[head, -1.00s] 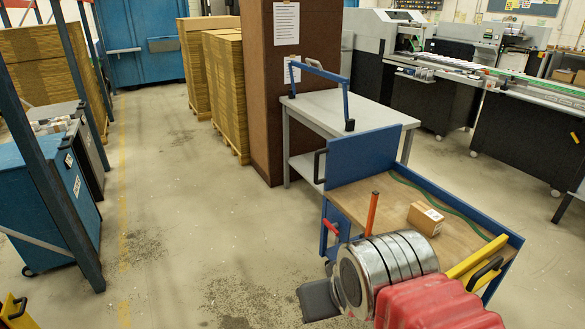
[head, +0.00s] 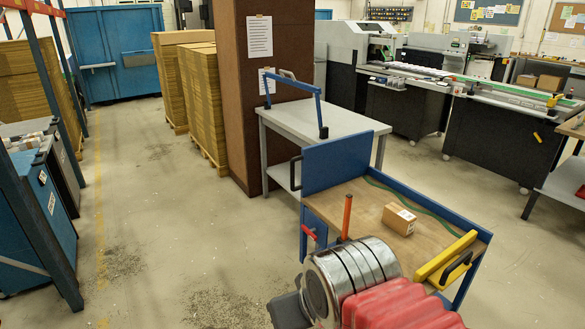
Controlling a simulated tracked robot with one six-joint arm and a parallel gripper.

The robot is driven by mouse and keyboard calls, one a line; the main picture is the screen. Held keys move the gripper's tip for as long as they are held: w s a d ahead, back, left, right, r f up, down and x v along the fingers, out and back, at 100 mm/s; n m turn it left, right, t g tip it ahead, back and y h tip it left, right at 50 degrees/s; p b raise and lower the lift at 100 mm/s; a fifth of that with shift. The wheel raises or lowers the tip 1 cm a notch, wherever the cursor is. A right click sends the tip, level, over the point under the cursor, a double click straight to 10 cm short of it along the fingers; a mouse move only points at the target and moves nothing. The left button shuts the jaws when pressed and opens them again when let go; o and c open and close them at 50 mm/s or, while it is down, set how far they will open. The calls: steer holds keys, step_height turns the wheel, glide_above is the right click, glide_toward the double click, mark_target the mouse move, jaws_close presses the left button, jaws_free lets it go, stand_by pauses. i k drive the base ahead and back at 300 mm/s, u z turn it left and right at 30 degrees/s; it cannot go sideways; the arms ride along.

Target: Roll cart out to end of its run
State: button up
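The cart (head: 340,190) is blue-framed with a wooden top, in the lower right of the head view. It has a raised blue panel (head: 341,163) at its far left end and an upright orange handle (head: 347,216) on its near side. A small cardboard box (head: 399,219) lies on its top. A yellow bar (head: 446,254) with a black grip is at its near right end. My arm's silver and red links cover its near edge. A dark grey part at the arm's end (head: 289,311) looks like my gripper; its fingers cannot be made out, nor any contact with the cart.
A grey table (head: 340,122) with a blue arm-like bar stands just behind the cart, beside a brown pillar (head: 255,90). Stacked pallets (head: 204,105) and a blue rack post (head: 40,215) stand left. Machines line the back right. The floor (head: 160,230) left of the cart is open.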

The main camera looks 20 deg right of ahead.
mark_target(332, 170)
steer(key=u, duration=0.2)
steer(key=i, duration=0.65)
steer(key=u, duration=0.4)
steer(key=i, duration=1.45)
steer(key=z, duration=0.4)
steer(key=i, duration=0.7)
steer(key=z, duration=0.8)
steer(key=i, duration=0.6)
steer(key=z, duration=0.3)
